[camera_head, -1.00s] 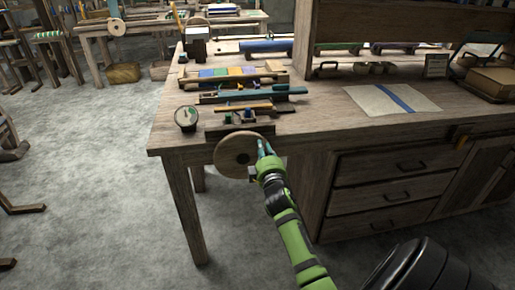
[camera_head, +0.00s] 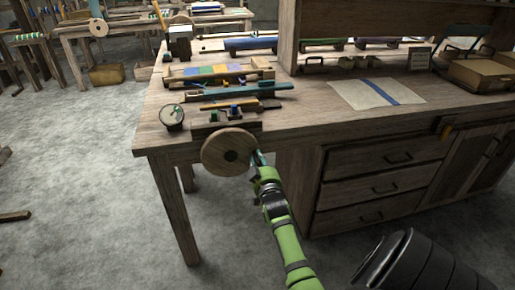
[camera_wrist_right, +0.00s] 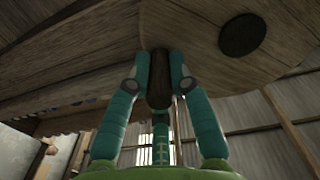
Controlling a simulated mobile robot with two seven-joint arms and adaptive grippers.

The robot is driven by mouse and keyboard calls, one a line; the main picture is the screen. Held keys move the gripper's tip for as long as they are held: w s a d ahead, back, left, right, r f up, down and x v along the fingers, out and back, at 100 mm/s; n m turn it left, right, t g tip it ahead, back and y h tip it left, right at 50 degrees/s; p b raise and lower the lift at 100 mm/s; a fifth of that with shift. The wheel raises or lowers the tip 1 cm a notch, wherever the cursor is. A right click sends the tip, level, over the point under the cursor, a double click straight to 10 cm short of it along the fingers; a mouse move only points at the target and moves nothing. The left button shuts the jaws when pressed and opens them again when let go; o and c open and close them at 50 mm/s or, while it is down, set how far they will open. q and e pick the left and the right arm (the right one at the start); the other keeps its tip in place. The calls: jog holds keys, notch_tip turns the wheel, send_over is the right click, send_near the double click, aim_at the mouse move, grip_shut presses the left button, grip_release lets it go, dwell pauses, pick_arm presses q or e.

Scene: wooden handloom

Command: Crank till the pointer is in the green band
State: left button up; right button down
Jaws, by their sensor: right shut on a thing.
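A round wooden crank wheel (camera_head: 229,152) with a dark hub is mounted at the front edge of the workbench. My right gripper (camera_head: 257,158) is at the right side of the wheel, a little below hub height. In the right wrist view its two teal fingers (camera_wrist_right: 158,82) are closed on the dark crank handle (camera_wrist_right: 158,95), which stands out from the wooden wheel (camera_wrist_right: 205,50). A round dial gauge (camera_head: 172,115) with a pale face and some green stands on the bench, left of and behind the wheel. Its pointer is too small to read clearly. My left gripper is not in view.
The workbench (camera_head: 300,120) carries shuttles, a board with coloured blocks (camera_head: 215,72) and a cloth with a blue stripe (camera_head: 378,93). Drawers (camera_head: 370,185) fill the bench front right of my arm. The floor at left is mostly clear.

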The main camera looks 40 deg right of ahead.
jog(key=shift+f, duration=0.3)
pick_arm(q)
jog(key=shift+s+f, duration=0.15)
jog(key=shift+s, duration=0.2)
pick_arm(e)
jog(key=shift+m, duration=0.3)
jog(key=c, duration=1.1)
grip_release()
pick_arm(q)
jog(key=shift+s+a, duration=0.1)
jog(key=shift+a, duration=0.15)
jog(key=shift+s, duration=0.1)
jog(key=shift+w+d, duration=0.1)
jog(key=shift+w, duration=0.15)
pick_arm(e)
jog(key=v, duration=1.2)
jog(key=shift+d, duration=0.1)
